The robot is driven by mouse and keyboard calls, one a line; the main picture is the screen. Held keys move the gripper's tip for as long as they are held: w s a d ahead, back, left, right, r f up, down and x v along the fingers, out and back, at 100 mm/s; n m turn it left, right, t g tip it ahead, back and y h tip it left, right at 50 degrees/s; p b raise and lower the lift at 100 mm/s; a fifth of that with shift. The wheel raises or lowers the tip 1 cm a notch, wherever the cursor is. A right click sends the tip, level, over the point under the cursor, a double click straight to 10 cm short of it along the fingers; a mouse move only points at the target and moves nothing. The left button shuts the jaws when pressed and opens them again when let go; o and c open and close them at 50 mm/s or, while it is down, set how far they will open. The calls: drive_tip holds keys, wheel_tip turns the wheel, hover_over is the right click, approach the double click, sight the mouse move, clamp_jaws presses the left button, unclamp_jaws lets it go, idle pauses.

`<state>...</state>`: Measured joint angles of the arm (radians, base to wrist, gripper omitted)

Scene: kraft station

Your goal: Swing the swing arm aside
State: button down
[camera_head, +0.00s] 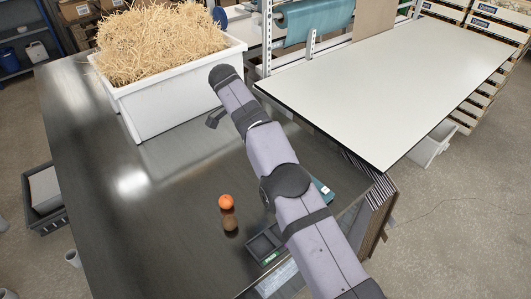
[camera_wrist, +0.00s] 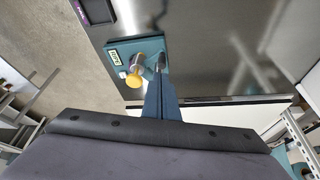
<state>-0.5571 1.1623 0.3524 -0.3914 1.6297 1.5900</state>
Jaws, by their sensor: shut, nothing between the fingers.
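In the head view only a teal corner of the base (camera_head: 322,188) shows beside my arm, which hides the rest.
A white bin of straw (camera_head: 180,98) stands at the back of the dark table (camera_head: 160,240). A white-topped table (camera_head: 390,85) adjoins at right. The dark table's left side is clear.

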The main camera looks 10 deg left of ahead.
drive_tip(key=w+d+r+m+t+b, duration=0.2)
drive_tip(key=d+r+b, duration=0.35)
drive_tip(key=r, duration=0.35)
drive_tip(key=s+d+r+m+y+b, duration=0.1)
drive_tip(key=s+d+r+y+b, duration=0.1)
drive_tip(key=s+d+r+b, duration=0.45)
drive_tip(key=s+a+f+n+y, duration=0.2)
drive_tip(key=f+n, duration=0.3)
drive_tip(key=n, duration=0.5)
drive_tip(key=s+a+f+n+y+p, duration=0.1)
drive_tip(key=s+a+f+n+y, duration=0.1)
drive_tip(key=f+n, duration=0.4)
drive_tip(key=a+n, duration=0.1)
drive_tip(key=n, duration=0.4)
drive_tip(key=shift+a, duration=0.15)
